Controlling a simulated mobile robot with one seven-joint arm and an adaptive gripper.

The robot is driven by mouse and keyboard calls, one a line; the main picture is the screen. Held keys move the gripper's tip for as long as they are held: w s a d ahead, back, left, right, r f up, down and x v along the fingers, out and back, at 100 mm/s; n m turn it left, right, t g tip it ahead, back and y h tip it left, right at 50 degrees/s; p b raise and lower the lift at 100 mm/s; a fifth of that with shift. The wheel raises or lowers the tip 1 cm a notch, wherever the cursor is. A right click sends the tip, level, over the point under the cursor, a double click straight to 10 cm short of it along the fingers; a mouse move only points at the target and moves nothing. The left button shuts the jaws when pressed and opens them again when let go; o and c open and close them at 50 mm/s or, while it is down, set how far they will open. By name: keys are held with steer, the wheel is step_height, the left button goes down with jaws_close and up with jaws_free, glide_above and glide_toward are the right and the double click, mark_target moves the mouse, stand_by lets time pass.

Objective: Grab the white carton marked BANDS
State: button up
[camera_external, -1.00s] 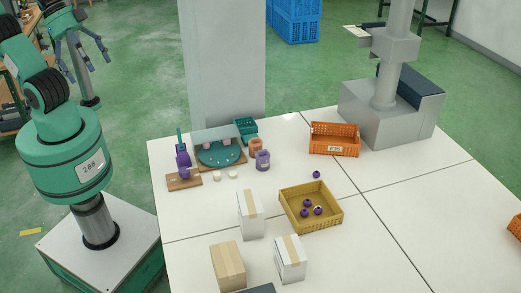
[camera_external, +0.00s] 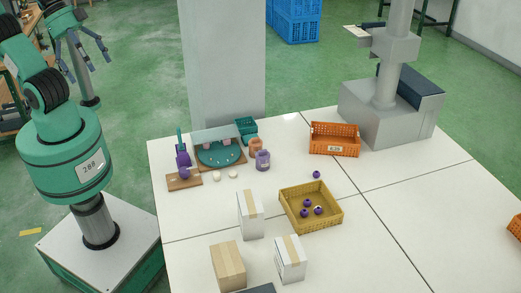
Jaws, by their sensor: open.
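Two white cartons with tan tape on top stand upright on the white table: one (camera_external: 250,217) left of the yellow crate, the other (camera_external: 290,262) nearer the front. No BANDS lettering is readable on either, so I cannot tell which one carries it. A plain brown carton (camera_external: 228,268) stands left of the front white one. My gripper (camera_external: 90,66) is at the upper left, raised beside my arm, off the table and far from the cartons. It is open and empty.
A yellow crate (camera_external: 328,222) with several purple balls is right of the cartons. An orange crate (camera_external: 334,149) and a grey column (camera_external: 388,110) stand behind. A teal round fixture (camera_external: 219,154) and small pots are at the back left. The table's right side is mostly clear.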

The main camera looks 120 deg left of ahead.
steer(key=w, duration=0.1)
steer(key=n+g+y+b, duration=0.2)
steer(key=n+y+b, duration=0.1)
steer(key=n, duration=0.5)
glide_above(291, 248)
steer(key=s+d, duration=0.3)
steer(key=s, duration=0.1)
step_height(291, 248, down, 31)
steer(key=shift+w, duration=0.2)
steer(key=shift+b+x, duration=0.85)
steer(key=shift+x, duration=3.35)
steer(key=shift+s+d+f, duration=0.1)
steer(key=shift+f, duration=0.05)
